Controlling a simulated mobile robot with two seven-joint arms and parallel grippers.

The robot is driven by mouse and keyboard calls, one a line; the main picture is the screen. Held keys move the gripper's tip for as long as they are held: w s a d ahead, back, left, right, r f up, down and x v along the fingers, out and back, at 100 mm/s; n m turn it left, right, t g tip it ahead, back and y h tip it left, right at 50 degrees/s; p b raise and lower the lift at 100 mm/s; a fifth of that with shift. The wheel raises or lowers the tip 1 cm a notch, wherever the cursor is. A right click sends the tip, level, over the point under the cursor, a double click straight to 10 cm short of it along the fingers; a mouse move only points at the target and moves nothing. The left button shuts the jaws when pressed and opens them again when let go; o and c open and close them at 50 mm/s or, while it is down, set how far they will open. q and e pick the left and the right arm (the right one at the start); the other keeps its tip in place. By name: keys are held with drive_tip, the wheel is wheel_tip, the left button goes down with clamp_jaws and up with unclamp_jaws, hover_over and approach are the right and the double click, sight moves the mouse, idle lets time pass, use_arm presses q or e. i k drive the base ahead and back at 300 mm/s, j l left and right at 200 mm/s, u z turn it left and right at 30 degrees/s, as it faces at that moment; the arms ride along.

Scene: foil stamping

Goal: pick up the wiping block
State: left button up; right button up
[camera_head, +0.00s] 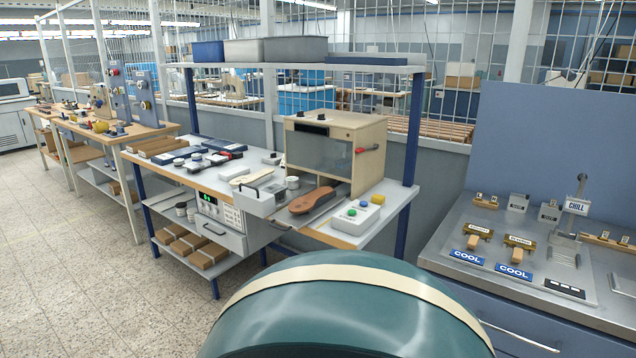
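I cannot pick out the wiping block with certainty. Several small blocks and pads lie on the workbench (213,177) in the middle, too small to tell apart. Neither of my grippers is in view.
A wooden cabinet (369,164) with a glass front stands on the bench, a brown paddle-shaped item (311,201) before it. A button box (355,219) sits at the near corner. A metal table with COOL signs (514,271) stands right. Speckled floor (75,260) is clear at left.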

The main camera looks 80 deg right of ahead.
sight(378, 200)
drive_tip(key=l+z, duration=0.15)
drive_tip(key=z, duration=0.25)
drive_tip(key=i+l+z, duration=0.1)
drive_tip(key=z, duration=0.25)
drive_tip(key=l+z, duration=0.2)
drive_tip(key=z, duration=0.2)
drive_tip(key=i+z, duration=0.15)
drive_tip(key=z, duration=0.25)
drive_tip(key=i+l+z, duration=0.55)
drive_tip(key=i, duration=0.3)
drive_tip(key=i+z, duration=0.25)
drive_tip(key=i, duration=0.2)
